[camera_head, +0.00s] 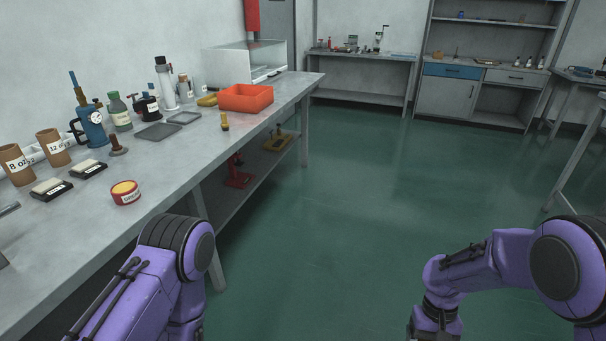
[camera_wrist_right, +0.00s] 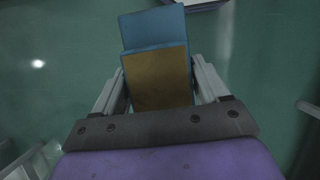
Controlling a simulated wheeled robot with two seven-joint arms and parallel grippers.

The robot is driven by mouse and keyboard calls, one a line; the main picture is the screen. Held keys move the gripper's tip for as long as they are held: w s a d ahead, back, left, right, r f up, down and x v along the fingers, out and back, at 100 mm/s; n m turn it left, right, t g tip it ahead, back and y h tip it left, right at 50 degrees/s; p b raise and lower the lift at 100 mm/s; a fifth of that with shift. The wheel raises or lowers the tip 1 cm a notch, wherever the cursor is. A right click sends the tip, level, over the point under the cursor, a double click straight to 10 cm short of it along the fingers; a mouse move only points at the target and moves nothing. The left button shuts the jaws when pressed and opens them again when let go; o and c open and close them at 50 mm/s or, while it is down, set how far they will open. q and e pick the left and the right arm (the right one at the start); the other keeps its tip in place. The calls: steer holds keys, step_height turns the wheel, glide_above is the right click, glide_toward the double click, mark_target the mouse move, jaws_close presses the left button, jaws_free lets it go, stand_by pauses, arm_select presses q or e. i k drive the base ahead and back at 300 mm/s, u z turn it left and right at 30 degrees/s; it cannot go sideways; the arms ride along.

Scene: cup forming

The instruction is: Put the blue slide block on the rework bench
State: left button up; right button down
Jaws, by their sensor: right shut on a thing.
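The blue slide block (camera_wrist_right: 155,30) is in the right wrist view, with a brown-yellow face (camera_wrist_right: 158,80) towards the camera. My right gripper (camera_wrist_right: 160,85) is shut on it, one finger on each side, and holds it above the green floor. In the head view my right arm (camera_head: 490,265) comes in at the lower right, and its gripper is below the picture's edge. My left arm (camera_head: 160,270) shows at the lower left, with its gripper out of view. I cannot tell which of the benches is the rework bench.
A long grey bench (camera_head: 190,150) on the left carries an orange bin (camera_head: 246,97), bottles, cups and small tools. A back bench (camera_head: 360,55) and a cabinet (camera_head: 480,88) stand at the far wall. Another table (camera_head: 585,150) is at the right edge. The green floor (camera_head: 360,190) between is clear.

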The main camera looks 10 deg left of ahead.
mark_target(177, 155)
steer(key=i, duration=1.2)
steer(key=u, duration=2.6)
